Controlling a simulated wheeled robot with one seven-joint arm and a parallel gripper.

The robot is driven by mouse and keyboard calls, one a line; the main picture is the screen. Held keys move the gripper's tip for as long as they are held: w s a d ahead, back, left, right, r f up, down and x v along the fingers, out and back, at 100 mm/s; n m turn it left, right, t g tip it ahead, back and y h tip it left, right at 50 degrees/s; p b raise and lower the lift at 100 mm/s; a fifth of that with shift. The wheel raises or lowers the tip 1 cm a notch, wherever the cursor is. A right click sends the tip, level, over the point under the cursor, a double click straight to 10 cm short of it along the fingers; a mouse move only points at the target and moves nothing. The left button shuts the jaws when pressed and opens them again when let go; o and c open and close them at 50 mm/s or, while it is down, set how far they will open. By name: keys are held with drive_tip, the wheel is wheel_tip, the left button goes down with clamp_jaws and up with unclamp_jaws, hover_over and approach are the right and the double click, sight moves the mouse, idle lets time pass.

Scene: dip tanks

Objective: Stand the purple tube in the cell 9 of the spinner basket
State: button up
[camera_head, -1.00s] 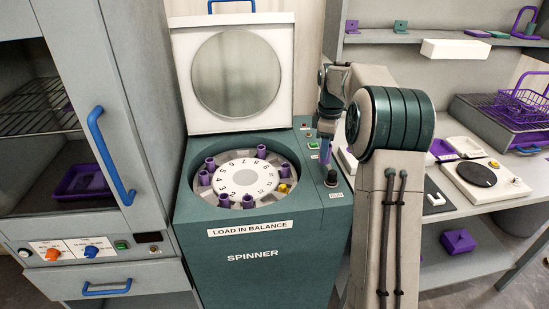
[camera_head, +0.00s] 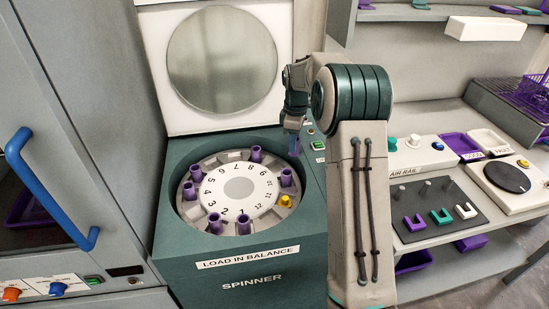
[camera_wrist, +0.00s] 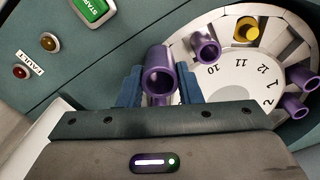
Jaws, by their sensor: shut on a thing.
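The purple tube (camera_wrist: 158,80) is between the fingers of my gripper (camera_wrist: 158,92), its open mouth facing the wrist camera. In the head view my gripper (camera_head: 294,143) is above the right back rim of the spinner, with the tube's purple (camera_head: 294,147) below it, outside the basket. The spinner basket (camera_head: 238,188) is a round pale ring with a numbered disc. Cell 9 is at its back right, between the tubes near 8 and 10. It looks empty; the held tube hides that side in the wrist view.
Several other purple tubes (camera_head: 244,224) and one yellow piece (camera_head: 286,201) stand in the basket. The spinner lid (camera_head: 222,60) is open behind. A START button (camera_wrist: 90,10) lies beside the bowl. A bench with an air rail (camera_head: 410,145) is to the right.

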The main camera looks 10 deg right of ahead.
drive_tip(key=a+f, duration=0.1)
drive_tip(key=a, duration=0.1)
drive_tip(key=w+a+f, duration=0.1)
drive_tip(key=a, duration=0.1)
drive_tip(key=a+f, duration=0.1)
drive_tip(key=shift+w+a+f+p, duration=0.3)
drive_tip(key=shift+a+f+p, duration=0.05)
drive_tip(key=shift+a+p, duration=0.05)
drive_tip(key=shift+f+p, duration=0.35)
drive_tip(key=shift+f, duration=1.6)
drive_tip(key=shift+f, duration=0.2)
drive_tip(key=o, duration=1)
drive_tip(key=shift+r, duration=0.15)
